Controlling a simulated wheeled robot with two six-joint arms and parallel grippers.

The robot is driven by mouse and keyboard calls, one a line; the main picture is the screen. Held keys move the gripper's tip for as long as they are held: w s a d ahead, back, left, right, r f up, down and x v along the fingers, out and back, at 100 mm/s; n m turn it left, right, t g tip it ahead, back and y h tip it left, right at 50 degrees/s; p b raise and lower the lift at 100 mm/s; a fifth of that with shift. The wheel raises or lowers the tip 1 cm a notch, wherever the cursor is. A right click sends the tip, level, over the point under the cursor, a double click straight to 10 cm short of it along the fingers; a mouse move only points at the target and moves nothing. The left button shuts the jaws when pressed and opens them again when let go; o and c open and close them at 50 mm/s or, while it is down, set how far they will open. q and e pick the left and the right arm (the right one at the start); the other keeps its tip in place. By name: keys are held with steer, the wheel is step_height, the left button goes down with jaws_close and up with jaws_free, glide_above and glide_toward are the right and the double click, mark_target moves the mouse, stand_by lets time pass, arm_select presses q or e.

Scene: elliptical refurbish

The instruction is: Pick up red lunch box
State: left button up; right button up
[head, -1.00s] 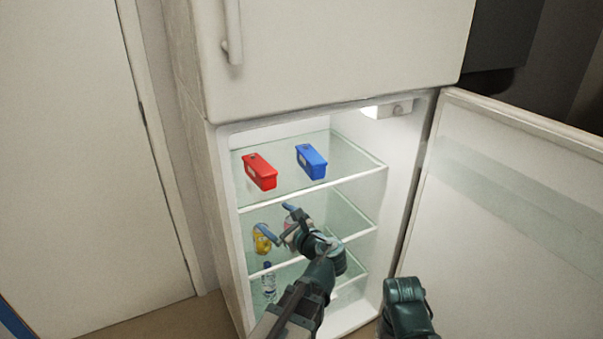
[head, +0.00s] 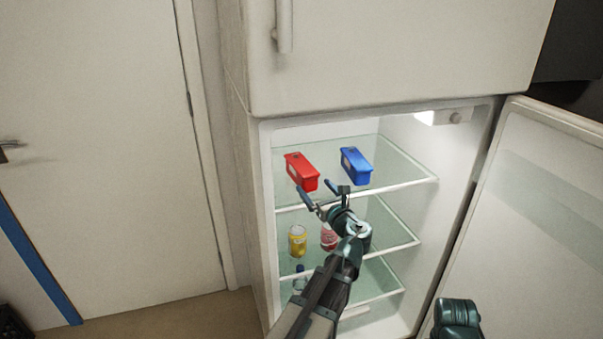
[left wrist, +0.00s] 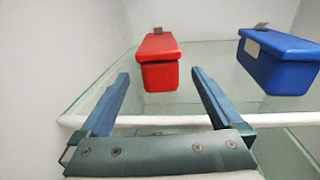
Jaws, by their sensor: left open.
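The red lunch box (head: 302,171) sits upright on the top glass shelf of the open fridge, at the left. It also shows in the left wrist view (left wrist: 159,62), centred beyond the fingertips. My left gripper (head: 316,188) is open and empty in front of the top shelf's front edge, just below the red box in the head view. In the left wrist view, its fingers (left wrist: 160,75) point toward the box, with one on each side in the picture and a gap before it. My right gripper does not show.
A blue lunch box (head: 356,166) stands right of the red one. A yellow can (head: 297,241) and a pink-red item (head: 328,236) are on the shelf below. The fridge door (head: 548,200) stands open at the right. The fridge wall is close on the left.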

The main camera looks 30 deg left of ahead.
mark_target(311, 182)
arm_select(q)
steer(key=shift+w+a, duration=0.1)
steer(key=shift+a, duration=0.1)
steer(key=x, duration=0.5)
steer(key=shift+r, duration=0.25)
steer(key=shift+c, duration=0.3)
jaws_close()
